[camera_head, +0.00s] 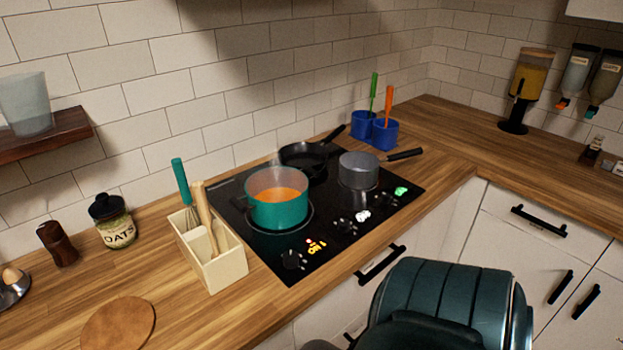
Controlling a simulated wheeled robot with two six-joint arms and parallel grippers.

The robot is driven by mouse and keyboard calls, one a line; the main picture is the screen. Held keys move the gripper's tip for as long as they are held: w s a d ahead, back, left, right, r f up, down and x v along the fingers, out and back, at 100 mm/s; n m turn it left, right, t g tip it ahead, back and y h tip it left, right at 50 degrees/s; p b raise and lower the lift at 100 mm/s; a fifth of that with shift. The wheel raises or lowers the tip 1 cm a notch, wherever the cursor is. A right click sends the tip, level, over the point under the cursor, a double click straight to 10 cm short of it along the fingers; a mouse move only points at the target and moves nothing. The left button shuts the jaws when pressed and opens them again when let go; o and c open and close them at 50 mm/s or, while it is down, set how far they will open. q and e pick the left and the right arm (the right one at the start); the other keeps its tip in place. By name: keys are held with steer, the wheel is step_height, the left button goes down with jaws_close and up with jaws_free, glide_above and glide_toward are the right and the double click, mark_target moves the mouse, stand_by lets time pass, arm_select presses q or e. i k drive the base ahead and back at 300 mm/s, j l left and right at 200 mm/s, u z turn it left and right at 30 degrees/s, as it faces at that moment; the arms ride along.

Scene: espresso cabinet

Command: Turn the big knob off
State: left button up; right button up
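The black cooktop (330,238) is set in the wooden counter, with dark knobs along its front right edge. The knob at the near left end (292,260) looks the largest. Red and orange lit marks (316,247) glow just right of it. Another dark knob (346,226) sits at the middle, beside white lit marks (362,215). A green light (401,190) shows at the far right end. A teal pot (280,212) of steaming orange liquid stands on the near left burner. Neither of my grippers is in view.
A cream utensil box (225,262) stands close left of the cooktop. A grey saucepan (358,171) and a black skillet (305,155) stand on other burners. Blue cups (384,134) stand behind. A round wooden board (118,325) lies at the front left. The right counter is partly clear.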

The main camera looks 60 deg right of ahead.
mark_target(291, 258)
steer(key=i+j+z, duration=0.1)
steer(key=z, duration=0.35)
steer(key=j+z, duration=0.45)
steer(key=l+z, duration=0.1)
steer(key=z, duration=1.1)
